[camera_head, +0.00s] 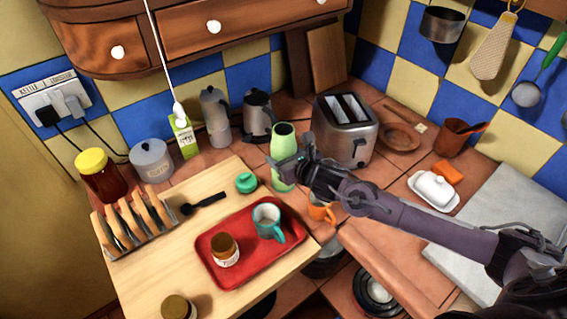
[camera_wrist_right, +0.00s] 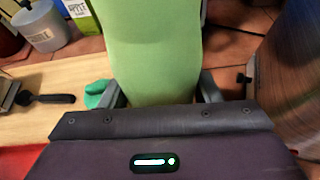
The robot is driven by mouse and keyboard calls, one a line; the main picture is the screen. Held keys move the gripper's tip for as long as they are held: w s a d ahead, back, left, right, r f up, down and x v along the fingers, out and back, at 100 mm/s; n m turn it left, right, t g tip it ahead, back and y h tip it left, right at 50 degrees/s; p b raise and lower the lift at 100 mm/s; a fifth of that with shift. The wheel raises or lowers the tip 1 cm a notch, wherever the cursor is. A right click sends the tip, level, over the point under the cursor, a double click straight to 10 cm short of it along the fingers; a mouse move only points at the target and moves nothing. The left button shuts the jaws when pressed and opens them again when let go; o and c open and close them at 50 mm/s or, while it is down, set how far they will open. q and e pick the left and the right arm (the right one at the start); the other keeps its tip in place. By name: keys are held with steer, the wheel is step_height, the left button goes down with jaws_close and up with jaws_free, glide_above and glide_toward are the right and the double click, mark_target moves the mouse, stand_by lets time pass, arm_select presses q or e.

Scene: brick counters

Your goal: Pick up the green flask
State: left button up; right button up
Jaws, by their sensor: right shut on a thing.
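The green flask (camera_head: 283,142) stands upright beside the back right corner of the wooden board, in front of the toaster. My right gripper (camera_head: 284,165) reaches in from the right and is shut on the flask's lower half. In the right wrist view the flask (camera_wrist_right: 152,55) fills the middle, with a finger of my right gripper (camera_wrist_right: 157,98) on each side. Its base is partly hidden, so I cannot tell whether it touches the surface. A teal-green lid-like piece (camera_head: 246,183) lies on the board to its left. My left gripper is not in view.
A toaster (camera_head: 362,150) stands close behind my right gripper. An orange mug (camera_head: 321,210) sits below my arm. A red tray (camera_head: 217,272) holds a teal mug (camera_head: 267,221) and a jar (camera_head: 225,250). A moka pot (camera_head: 216,118) and grinder-like pot (camera_head: 258,117) stand behind.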

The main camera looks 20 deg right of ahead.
steer(key=shift+r, duration=0.1)
steer(key=c, duration=0.4)
steer(key=shift+r, duration=0.15)
